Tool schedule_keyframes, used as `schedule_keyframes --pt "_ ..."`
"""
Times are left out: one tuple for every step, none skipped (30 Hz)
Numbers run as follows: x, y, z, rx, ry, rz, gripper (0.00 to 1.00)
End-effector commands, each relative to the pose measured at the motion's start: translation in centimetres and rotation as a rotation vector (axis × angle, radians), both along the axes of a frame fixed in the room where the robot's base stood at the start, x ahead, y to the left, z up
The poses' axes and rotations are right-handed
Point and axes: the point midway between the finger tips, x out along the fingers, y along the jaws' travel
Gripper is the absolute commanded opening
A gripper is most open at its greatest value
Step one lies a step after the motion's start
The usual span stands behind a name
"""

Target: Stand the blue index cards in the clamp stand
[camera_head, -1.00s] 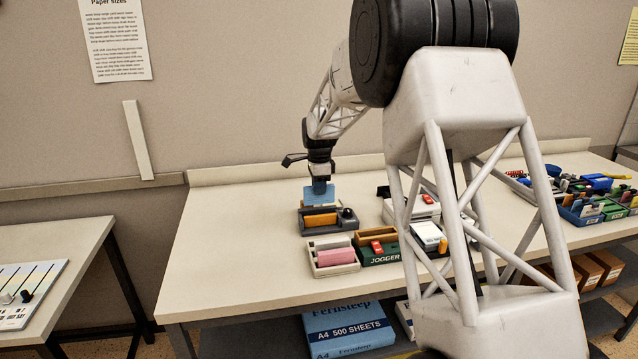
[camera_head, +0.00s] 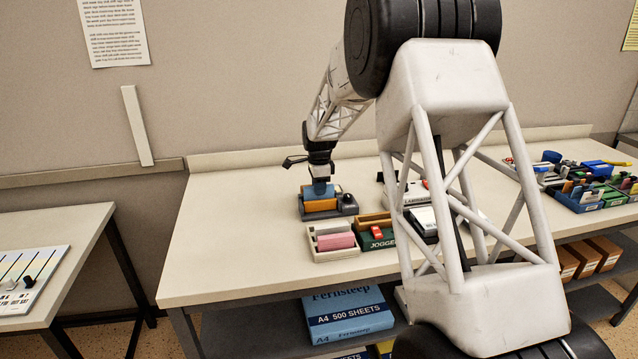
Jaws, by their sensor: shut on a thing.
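My gripper (camera_head: 320,183) points down over the clamp stand and is shut on the blue index cards (camera_head: 318,192). The clamp stand (camera_head: 345,211) is a dark grey tray with a black knob on its right side, at the left part of the bench. The cards stand roughly upright at the back of the stand, behind an orange block or card stack (camera_head: 320,205). Their lower part is hidden by the orange item, so I cannot tell whether they touch the stand's floor.
In front of the stand are a cream tray (camera_head: 318,253) with a pink block and a green jogger box (camera_head: 378,241). A white device (camera_head: 422,219) stands to the right, partly behind my arm. Bins of supplies (camera_head: 590,195) fill the far right. The bench's left end is clear.

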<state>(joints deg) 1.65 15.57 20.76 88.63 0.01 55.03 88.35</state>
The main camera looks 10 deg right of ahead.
Motion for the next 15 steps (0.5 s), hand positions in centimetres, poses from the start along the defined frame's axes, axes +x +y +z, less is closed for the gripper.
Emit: schedule_keyframes --pt "0.0 0.0 -0.3 0.000 0.001 0.000 0.00" --pt "0.0 0.0 -0.5 0.000 0.001 0.000 0.00" --pt "0.0 0.0 -0.7 0.000 0.001 0.000 0.00" --pt "0.0 0.0 -0.8 0.000 0.001 0.000 0.00" --pt "0.0 0.0 -0.9 0.000 0.001 0.000 0.00" --pt "0.0 0.0 -1.1 0.000 0.001 0.000 0.00" --pt "0.0 0.0 -1.2 0.000 0.001 0.000 0.00" --pt "0.0 0.0 -1.3 0.000 0.001 0.000 0.00" --pt "0.0 0.0 -1.4 0.000 0.000 0.000 0.00" --pt "0.0 0.0 -1.5 0.000 0.000 0.000 0.00" --pt "0.0 0.0 -1.5 0.000 0.000 0.000 0.00" --pt "0.0 0.0 -1.6 0.000 0.000 0.000 0.00" --pt "0.0 0.0 -1.6 0.000 0.000 0.000 0.00" --pt "0.0 0.0 -1.6 0.000 0.000 0.000 0.00" --pt "0.0 0.0 -1.7 0.000 0.000 0.000 0.00"
